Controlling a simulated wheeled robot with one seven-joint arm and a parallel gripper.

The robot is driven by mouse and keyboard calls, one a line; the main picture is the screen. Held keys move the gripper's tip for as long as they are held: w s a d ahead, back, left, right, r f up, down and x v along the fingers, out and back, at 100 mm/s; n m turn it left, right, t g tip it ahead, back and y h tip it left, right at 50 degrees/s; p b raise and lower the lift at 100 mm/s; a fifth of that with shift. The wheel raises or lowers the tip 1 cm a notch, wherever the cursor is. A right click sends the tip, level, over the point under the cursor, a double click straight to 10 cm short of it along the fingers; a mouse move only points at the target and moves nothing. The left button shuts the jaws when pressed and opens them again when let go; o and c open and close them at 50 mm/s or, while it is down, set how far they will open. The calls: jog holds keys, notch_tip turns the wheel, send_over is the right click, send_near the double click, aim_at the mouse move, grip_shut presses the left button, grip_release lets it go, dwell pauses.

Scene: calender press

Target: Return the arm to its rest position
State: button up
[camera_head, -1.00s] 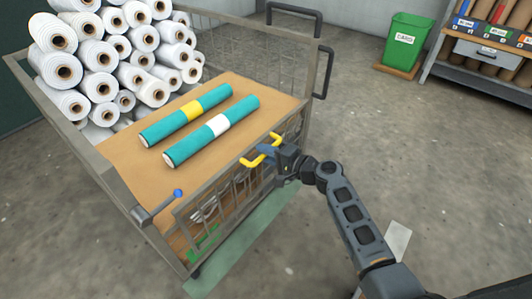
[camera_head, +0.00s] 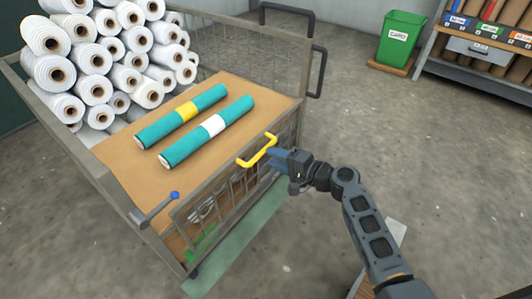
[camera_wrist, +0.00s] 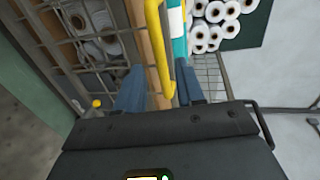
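My gripper (camera_head: 271,155) is beside the yellow handle (camera_head: 257,151) on the cage trolley's near side, just right of it in the head view. In the wrist view my gripper (camera_wrist: 160,75) has its two blue fingers spread apart with nothing clamped between them. The yellow handle (camera_wrist: 155,30) shows ahead of and between the fingers in that view; whether it touches them I cannot tell. My arm reaches from the lower right, bent at the elbow.
The cage trolley (camera_head: 92,167) holds stacked white rolls (camera_head: 95,60) and a brown board with two teal rolls (camera_head: 205,130). A green bin (camera_head: 400,38) and a shelf (camera_head: 478,55) stand at the back right. The floor to the right is mostly clear.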

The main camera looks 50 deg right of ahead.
jog(key=shift+v, duration=1.15)
